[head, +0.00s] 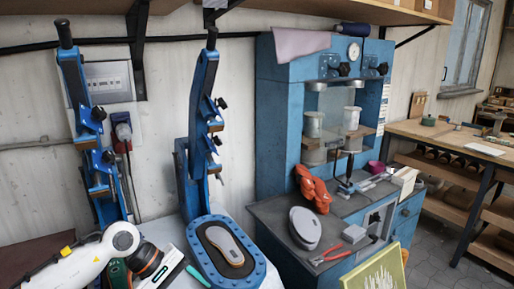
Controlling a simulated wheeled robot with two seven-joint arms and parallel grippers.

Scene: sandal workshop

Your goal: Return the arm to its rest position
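My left arm comes in from the left along the bottom edge, white with a round joint and an orange-and-black wrist. Its gripper (180,275) is low in the picture beside the blue oval tray (262,268). It is seen from above and cut by the lower edge, so I cannot tell whether its fingers are open or shut. I see nothing held in it. My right arm and gripper are not in view.
Two blue upright lever machines (198,125) stand against the wall. A large blue press (275,125) is right of them. Its grey bench (275,215) carries a grey oval piece (304,226), red pliers (330,256) and an orange item (313,188). A wooden workbench (440,134) stands at right.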

